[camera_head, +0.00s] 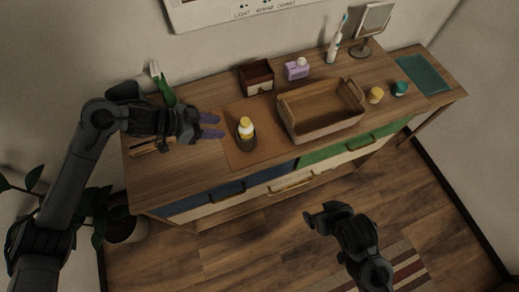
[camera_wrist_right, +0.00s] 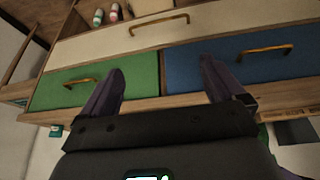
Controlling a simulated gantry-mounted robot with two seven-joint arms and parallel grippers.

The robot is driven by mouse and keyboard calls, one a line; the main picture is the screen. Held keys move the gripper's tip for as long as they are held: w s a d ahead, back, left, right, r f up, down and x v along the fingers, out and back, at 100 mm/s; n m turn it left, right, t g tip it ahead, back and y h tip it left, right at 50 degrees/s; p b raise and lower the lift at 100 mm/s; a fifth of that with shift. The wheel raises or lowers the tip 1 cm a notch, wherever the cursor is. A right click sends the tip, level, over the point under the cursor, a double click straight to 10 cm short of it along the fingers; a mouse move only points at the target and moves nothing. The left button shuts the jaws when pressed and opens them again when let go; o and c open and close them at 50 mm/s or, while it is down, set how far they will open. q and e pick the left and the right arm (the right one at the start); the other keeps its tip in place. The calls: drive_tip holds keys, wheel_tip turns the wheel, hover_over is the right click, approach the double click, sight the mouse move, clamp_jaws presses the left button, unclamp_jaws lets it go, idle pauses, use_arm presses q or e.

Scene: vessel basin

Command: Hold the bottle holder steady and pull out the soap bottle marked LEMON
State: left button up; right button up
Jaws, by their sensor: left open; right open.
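A soap bottle (camera_head: 246,126) with a yellow top and a pale body stands upright in a dark bottle holder (camera_head: 246,143) on the brown mat in the head view. Its label is too small to read, and its lower part is hidden in the holder. My left gripper (camera_head: 214,126) is open just left of the bottle and holder, apart from them, fingers pointing toward them. My right gripper (camera_head: 313,219) is low in front of the cabinet, away from the bottle. In the right wrist view its open, empty fingers (camera_wrist_right: 160,85) face the drawers.
A wooden tray (camera_head: 322,118) stands right of the bottle. A green tube (camera_head: 163,86) is behind my left arm.

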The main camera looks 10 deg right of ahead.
drive_tip(key=w+a+n+t+y, duration=0.2)
drive_tip(key=w+a+t, duration=0.3)
drive_tip(key=w, duration=0.5)
drive_tip(key=n+t+y, duration=0.1)
drive_tip(key=n+y, duration=0.1)
drive_tip(key=y, duration=0.3)
approach(247, 140)
drive_tip(key=f, duration=0.1)
drive_tip(key=w+f, duration=0.1)
drive_tip(key=f, duration=0.2)
drive_tip(key=shift+w+d+f, duration=0.25)
drive_tip(key=shift+f, duration=0.15)
drive_tip(key=shift+w+a+f+t, duration=0.15)
drive_tip(key=shift+w+a+t, duration=0.15)
drive_tip(key=shift+w+a, duration=0.2)
drive_tip(key=x, duration=0.9)
drive_tip(key=shift+w+f, duration=0.15)
drive_tip(key=c, duration=1.1)
use_arm(q)
drive_tip(key=o, duration=0.3)
